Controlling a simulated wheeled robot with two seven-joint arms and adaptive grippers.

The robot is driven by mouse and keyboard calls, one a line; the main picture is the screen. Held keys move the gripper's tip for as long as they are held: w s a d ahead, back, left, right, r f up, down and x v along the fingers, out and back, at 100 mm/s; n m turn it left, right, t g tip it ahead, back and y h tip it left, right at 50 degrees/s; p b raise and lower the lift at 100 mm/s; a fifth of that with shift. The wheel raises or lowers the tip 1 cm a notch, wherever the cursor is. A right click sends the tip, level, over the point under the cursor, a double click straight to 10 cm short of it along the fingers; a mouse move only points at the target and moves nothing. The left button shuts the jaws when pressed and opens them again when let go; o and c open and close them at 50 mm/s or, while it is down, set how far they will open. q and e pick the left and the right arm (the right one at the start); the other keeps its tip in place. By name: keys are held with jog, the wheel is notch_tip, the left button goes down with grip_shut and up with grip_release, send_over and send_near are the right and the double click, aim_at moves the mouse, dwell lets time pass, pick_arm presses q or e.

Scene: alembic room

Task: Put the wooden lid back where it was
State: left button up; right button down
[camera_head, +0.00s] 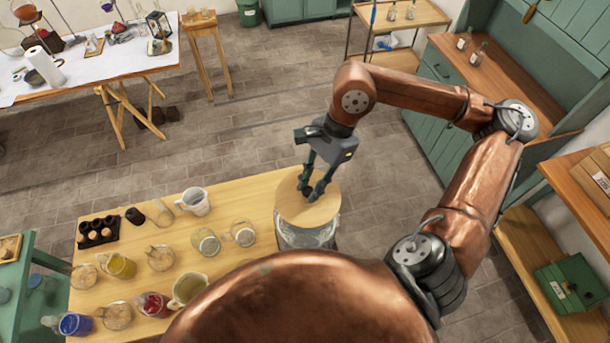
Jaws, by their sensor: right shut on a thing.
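The wooden lid (295,212) is a round, light-coloured disc at the right end of the wooden table. It lies over the mouth of a wide glass jar (300,238), whose upper wall shows just below it. I cannot tell whether the lid rests fully on the rim or hovers slightly above it. My right gripper (309,190) points down onto the middle of the lid and is shut on it; the fingers hide the part they hold. My left gripper is not in view.
The wooden table (235,200) holds several glass jugs and jars to the left, a white mug (196,201) and a dark rack (97,232). My copper body hides the table's near right part. Tiled floor lies open beyond. A green cabinet (440,95) stands at the right.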

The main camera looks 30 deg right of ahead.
jog(key=f, duration=0.1)
jog(key=f+b, duration=0.1)
jog(key=shift+w+f, duration=0.3)
notch_tip(320, 180, down, 3)
jog(key=shift+s+r+b, duration=0.15)
jog(key=shift+b, duration=0.3)
jog(key=shift+f, duration=0.6)
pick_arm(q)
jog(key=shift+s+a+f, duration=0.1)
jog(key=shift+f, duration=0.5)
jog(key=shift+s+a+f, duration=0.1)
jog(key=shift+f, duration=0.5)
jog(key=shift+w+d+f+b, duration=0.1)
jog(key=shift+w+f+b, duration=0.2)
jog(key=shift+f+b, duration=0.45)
pick_arm(e)
jog(key=shift+f, duration=0.6)
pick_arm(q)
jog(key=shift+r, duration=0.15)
pick_arm(e)
jog(key=c, duration=1.6)
grip_release()
